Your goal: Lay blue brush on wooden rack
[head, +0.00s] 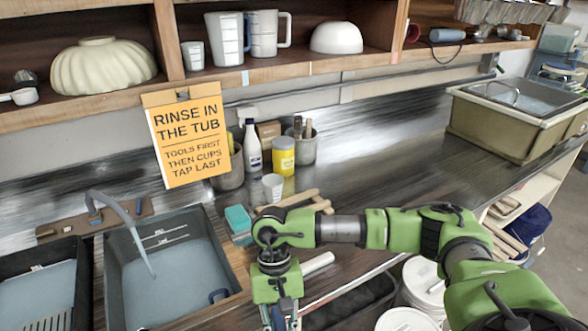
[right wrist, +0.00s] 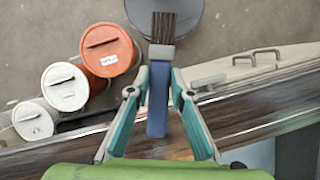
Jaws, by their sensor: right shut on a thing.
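The blue brush (right wrist: 157,100), with dark bristles, is between the teal fingers of my right gripper (right wrist: 158,85) in the right wrist view. The fingers are shut on its handle. In the head view my right gripper (head: 279,316) points down at the bottom edge, near the counter's front edge; the brush is hard to make out there. The wooden rack (head: 291,200), made of pale bars, lies on the counter just behind my right arm, which partly hides it. My left gripper is not in view.
A sink of water (head: 168,283) and a teal sponge (head: 238,219) are left of my arm. A small white cup (head: 273,186), a yellow jar (head: 283,155) and a white bottle (head: 252,147) stand behind the rack. Lidded buckets (right wrist: 108,50) stand on the floor.

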